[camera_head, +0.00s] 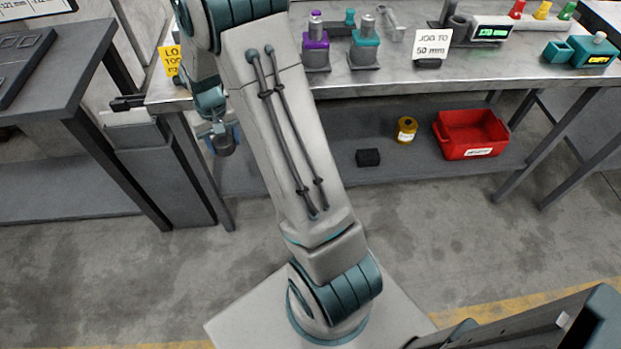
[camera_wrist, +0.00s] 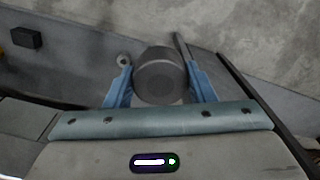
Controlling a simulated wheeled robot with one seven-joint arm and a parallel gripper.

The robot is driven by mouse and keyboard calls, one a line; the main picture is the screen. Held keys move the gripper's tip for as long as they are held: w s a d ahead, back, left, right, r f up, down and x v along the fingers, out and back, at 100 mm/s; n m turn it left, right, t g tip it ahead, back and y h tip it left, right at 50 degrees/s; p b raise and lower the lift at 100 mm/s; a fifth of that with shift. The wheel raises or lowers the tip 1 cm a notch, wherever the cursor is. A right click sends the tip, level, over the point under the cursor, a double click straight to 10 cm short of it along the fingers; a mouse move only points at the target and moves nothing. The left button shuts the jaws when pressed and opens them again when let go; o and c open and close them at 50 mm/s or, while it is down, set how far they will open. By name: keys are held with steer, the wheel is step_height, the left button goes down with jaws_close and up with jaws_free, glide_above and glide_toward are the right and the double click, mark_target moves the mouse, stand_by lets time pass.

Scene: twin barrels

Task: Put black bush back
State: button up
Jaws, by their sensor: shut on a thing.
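A dark grey, round bush (camera_wrist: 160,72) sits between the blue fingers of my gripper (camera_wrist: 160,88) in the wrist view. The fingers are shut on its two sides. In the head view my gripper (camera_head: 224,140) hangs low at the left end of the workbench, below the tabletop level. The bush shows there only as a small dark shape at the fingertips. On the workbench (camera_head: 400,78) stand a purple fixture (camera_head: 316,50) and a teal fixture (camera_head: 365,50), the teal one with a grey metal cylinder on top.
The lower shelf (camera_head: 320,155) holds a black block (camera_head: 368,157), a yellow jar (camera_head: 406,130) and a red bin (camera_head: 471,134). A white sign (camera_head: 432,44) reads "JOG TO 50 mm". A grey table (camera_head: 60,75) stands at left, with a grey cabinet (camera_head: 160,165) beside it.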

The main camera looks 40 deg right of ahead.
steer(key=w+d+f+m+b, duration=0.1)
steer(key=d+f+b, duration=0.1)
steer(key=f+b, duration=0.7)
steer(key=d+f+m+b, duration=0.1)
steer(key=d+f+b, duration=0.1)
steer(key=f+b, duration=0.75)
steer(key=s+d+f+m+b, duration=0.2)
steer(key=d+f+m, duration=0.25)
steer(key=d, duration=0.45)
steer(key=s+d+f+m+b, duration=0.1)
steer(key=s+d+f+m, duration=0.25)
steer(key=d+m, duration=0.4)
steer(key=s+d+f+m+b, duration=0.2)
steer(key=d+f+m, duration=0.2)
steer(key=d, duration=0.7)
steer(key=w+f+b, duration=0.1)
steer(key=w+f, duration=0.1)
steer(key=w, duration=0.2)
steer(key=w+f+b, duration=0.1)
steer(key=w+f, duration=0.1)
steer(key=w, duration=0.2)
steer(key=w+f+b, duration=0.2)
steer(key=w+f, duration=0.1)
steer(key=shift+w+d, duration=0.1)
steer(key=shift+w, duration=0.3)
steer(key=shift+f+b, duration=1.05)
steer(key=shift+f, duration=0.85)
steer(key=shift+f, duration=0.15)
steer(key=o, duration=1.3)
steer(key=shift+o, duration=0.2)
